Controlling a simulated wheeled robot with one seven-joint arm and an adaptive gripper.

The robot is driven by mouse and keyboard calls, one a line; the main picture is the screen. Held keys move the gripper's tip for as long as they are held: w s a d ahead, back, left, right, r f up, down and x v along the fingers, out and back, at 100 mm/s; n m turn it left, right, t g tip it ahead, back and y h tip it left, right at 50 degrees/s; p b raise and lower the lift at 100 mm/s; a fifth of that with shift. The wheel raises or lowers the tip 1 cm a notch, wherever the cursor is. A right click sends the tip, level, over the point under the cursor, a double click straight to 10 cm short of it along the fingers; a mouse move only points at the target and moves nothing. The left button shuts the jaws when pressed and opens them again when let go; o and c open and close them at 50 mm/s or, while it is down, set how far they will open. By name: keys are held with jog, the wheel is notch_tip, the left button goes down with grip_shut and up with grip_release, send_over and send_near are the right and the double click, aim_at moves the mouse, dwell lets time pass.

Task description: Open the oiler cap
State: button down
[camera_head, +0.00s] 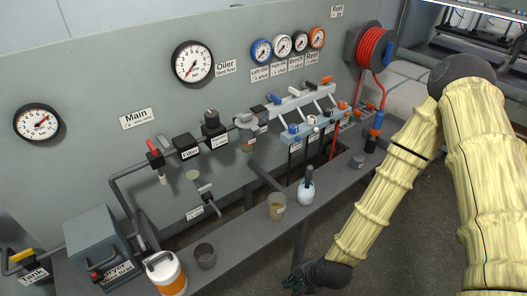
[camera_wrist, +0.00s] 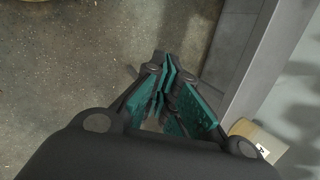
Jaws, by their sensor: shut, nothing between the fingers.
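A label reading "Oiler" (camera_head: 226,67) is on the grey panel beside a large dial gauge. Below it on the pipe line is a grey fitting with a small bowl (camera_head: 248,143), which looks like the oiler. A pale rounded top (camera_head: 245,120) on that fitting may be its cap; it is too small to tell whether it is closed. My gripper (camera_head: 296,281) is low at the bottom of the head view, in front of the shelf and well away from the fitting. In the wrist view its teal fingers (camera_wrist: 165,92) are together and empty, above the floor.
A grey shelf (camera_head: 237,230) runs along the panel, holding a cup of amber liquid (camera_head: 277,207), a white-and-blue bottle (camera_head: 306,192) and a dark cup (camera_head: 205,256). An orange-and-white container (camera_head: 165,272) stands at left. A red hose reel (camera_head: 371,45) hangs at right.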

aim_at(248, 120)
jog(key=w+a+r+m+t+y+b, duration=0.2)
jog(key=w+r+m+t, duration=0.2)
jog(key=w+r+m, duration=0.75)
jog(key=w+a+r+m+t+y+b, duration=0.15)
jog(key=w+r+m+t, duration=0.35)
jog(key=w+r, duration=1.1)
jog(key=shift+m+g+y, duration=0.35)
jog(key=shift+g, duration=0.15)
jog(key=p+x, duration=0.1)
jog(key=x, duration=0.8)
jog(key=shift+r+p, duration=0.15)
jog(key=shift+p, duration=0.15)
jog(key=shift+w+a+r+p, duration=0.2)
jog(key=shift+r+p, duration=0.85)
jog(key=shift+r, duration=0.85)
jog(key=shift+d, duration=0.1)
jog(key=shift+r, duration=0.1)
